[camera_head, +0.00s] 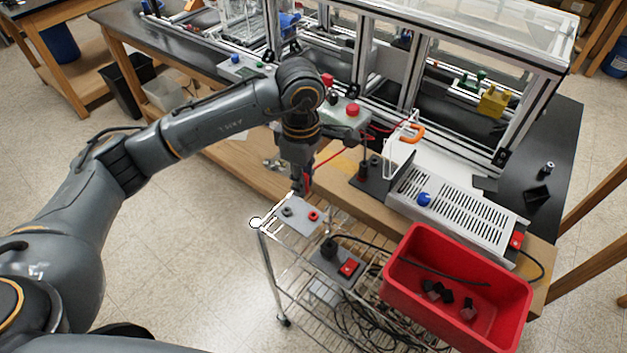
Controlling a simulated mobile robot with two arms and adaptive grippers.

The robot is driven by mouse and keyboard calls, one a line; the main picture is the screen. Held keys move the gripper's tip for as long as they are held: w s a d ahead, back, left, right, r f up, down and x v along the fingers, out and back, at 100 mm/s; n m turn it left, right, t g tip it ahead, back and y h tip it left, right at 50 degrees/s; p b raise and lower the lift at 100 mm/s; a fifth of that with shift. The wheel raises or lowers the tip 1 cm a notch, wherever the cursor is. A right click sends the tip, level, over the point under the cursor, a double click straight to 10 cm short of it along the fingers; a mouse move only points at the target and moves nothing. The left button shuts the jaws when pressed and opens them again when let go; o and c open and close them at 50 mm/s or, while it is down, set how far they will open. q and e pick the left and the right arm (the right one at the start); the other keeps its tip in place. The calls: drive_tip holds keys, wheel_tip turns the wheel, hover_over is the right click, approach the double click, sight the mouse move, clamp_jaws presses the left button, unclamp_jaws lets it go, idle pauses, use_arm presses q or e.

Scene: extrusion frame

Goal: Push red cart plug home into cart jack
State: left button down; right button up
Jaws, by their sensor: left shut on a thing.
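A wire cart (262,226) stands in front of the bench. On its near left corner is a small grey jack plate (298,222) with a black jack (287,212) and a red jack (313,216). My left gripper (302,188) points down just above the far edge of this plate. It is shut on the red cart plug (308,181), which is mostly hidden by the fingers. A red lead (329,158) runs from there up to the bench. The plug looks above and behind the red jack; its exact gap is too small to tell. My right gripper is not in view.
A grey box with a red switch (347,268) and a black plug sits on the cart. A red bin (408,291) holding several dark pieces stands to the right. A white perforated power supply (465,205) and the extrusion frame (415,75) are on the bench behind.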

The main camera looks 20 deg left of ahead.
use_arm(q)
wheel_tip(320, 180, down, 6)
drive_tip(key=w+d+n+p, duration=0.1)
drive_tip(key=w+n+p, duration=0.1)
drive_tip(key=n, duration=1.3)
drive_tip(key=shift+w+d+r+p, duration=0.2)
drive_tip(key=shift+w+p, duration=0.15)
drive_tip(key=shift+p, duration=0.2)
drive_tip(key=shift+f, duration=0.15)
drive_tip(key=shift+f+b, duration=1.8)
drive_tip(key=shift+f, duration=0.95)
drive_tip(key=shift+b, duration=0.5)
